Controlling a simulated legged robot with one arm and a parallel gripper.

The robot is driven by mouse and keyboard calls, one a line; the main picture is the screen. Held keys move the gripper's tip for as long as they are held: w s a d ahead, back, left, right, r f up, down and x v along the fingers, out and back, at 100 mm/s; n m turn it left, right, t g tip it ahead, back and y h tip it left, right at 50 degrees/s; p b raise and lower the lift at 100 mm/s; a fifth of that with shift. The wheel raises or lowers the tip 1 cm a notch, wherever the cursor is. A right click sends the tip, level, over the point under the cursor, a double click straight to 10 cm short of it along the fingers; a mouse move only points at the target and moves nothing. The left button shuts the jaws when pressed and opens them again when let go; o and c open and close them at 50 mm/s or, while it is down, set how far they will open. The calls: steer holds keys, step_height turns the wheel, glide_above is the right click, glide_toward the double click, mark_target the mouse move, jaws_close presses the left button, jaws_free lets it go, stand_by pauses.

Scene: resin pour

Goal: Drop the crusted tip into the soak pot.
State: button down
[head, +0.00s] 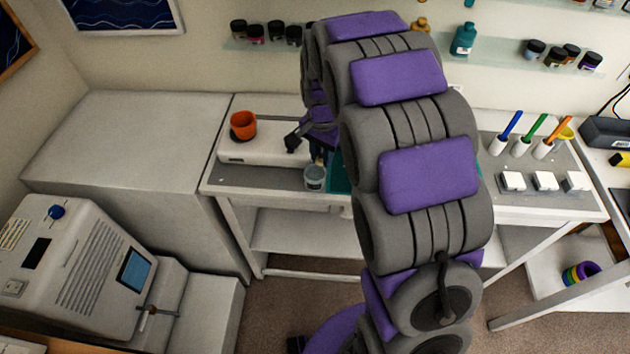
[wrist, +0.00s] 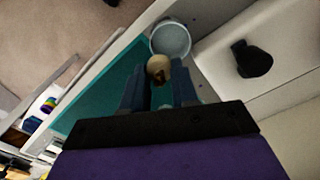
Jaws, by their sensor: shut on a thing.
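My gripper (wrist: 158,70) is shut on the crusted tip (wrist: 158,67), a small round cream piece with a brown crust on its face. The tip shows between the two fingers in the wrist view. The soak pot (wrist: 171,40), a round translucent grey-blue pot, lies just beyond the fingertips, and the tip overlaps its near rim in the picture. I cannot tell the height between them. In the head view the soak pot (head: 315,177) stands near the table's front edge, just below my gripper, whose fingers are mostly hidden there.
A white block (head: 265,150) carries an orange cup (head: 243,125). A black piece (wrist: 250,58) is on the pale surface right of the pot. A teal mat (wrist: 90,95) lies left of the gripper. Colored-handled tools (head: 530,130) stand at the table's right.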

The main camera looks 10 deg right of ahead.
steer(key=c, duration=0.8)
jaws_free()
steer(key=shift+r, duration=0.1)
step_height(320, 180, up, 17)
steer(key=p, duration=0.4)
steer(key=s+f+n, duration=0.1)
steer(key=s+n, duration=0.2)
steer(key=s, duration=0.8)
steer(key=s+f+n+g, duration=0.1)
steer(key=s+f+n, duration=0.1)
steer(key=s, duration=1)
steer(key=s+f+n, duration=0.1)
steer(key=s+n, duration=0.3)
steer(key=s, duration=0.7)
steer(key=shift+s+a+f+g, duration=0.15)
steer(key=shift+s+f+g, duration=0.15)
steer(key=shift+f+g, duration=0.1)
